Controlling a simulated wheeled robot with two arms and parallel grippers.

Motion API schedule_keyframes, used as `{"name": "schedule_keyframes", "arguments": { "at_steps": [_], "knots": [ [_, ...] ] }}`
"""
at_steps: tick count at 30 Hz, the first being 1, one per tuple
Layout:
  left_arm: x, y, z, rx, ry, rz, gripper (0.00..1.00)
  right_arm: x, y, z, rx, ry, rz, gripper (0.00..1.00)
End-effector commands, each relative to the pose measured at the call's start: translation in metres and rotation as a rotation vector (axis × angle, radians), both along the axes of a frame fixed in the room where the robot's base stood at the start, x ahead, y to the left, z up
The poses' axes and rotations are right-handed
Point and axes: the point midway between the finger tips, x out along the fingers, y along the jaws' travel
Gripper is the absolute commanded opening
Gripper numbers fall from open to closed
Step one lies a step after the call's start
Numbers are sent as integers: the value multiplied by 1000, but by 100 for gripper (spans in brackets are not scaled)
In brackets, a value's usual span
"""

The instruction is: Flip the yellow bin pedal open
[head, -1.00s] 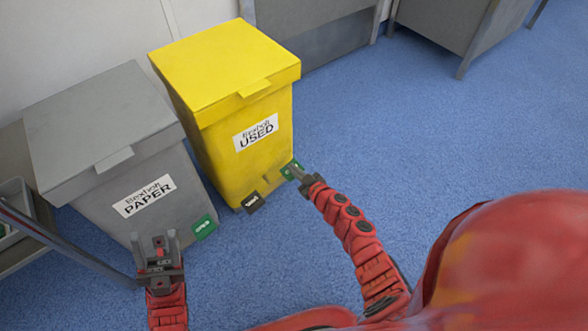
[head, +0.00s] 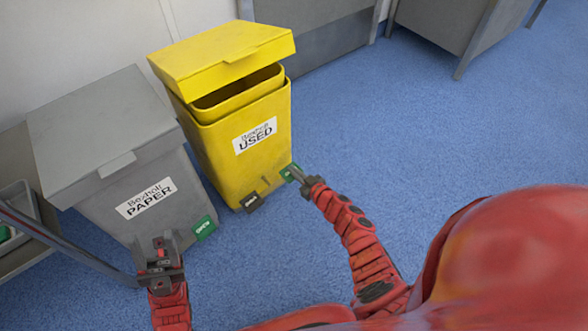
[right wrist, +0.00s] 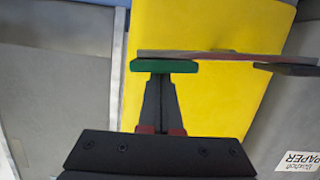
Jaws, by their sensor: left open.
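The yellow bin (head: 225,152) labelled USED stands against the wall. Its lid (head: 222,50) is tilted partly open, showing the inner rim. At its foot are a green pedal (head: 290,172) on the right and a black pedal (head: 251,201) on the left. My right gripper (head: 297,176) is at the green pedal. In the right wrist view, the closed fingers (right wrist: 160,84) meet the underside of the green pedal (right wrist: 165,66) as pictured, with nothing visible between them. My left gripper (head: 158,245) is open and empty, in front of the grey bin.
The grey bin (head: 110,165) labelled PAPER stands to the left, lid shut, with a green pedal (head: 204,228) at its foot. A shelf unit (head: 20,260) is at the far left. Grey cabinets stand behind. The blue floor (head: 420,140) to the right is clear.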

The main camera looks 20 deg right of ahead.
Motion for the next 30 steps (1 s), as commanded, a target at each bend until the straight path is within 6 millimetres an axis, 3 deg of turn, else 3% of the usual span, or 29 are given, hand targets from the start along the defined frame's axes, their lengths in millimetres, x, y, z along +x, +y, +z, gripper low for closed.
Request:
{"name": "schedule_keyframes", "arguments": {
  "at_steps": [10,30],
  "knots": [
    [-2,4,8,-21,-3,9,50,2,-5,-11,113,46,-4,0],
    [0,-1,-3,3,-1,-2,50,4,-10,-29,282,105,-7,0]
  ]
}}
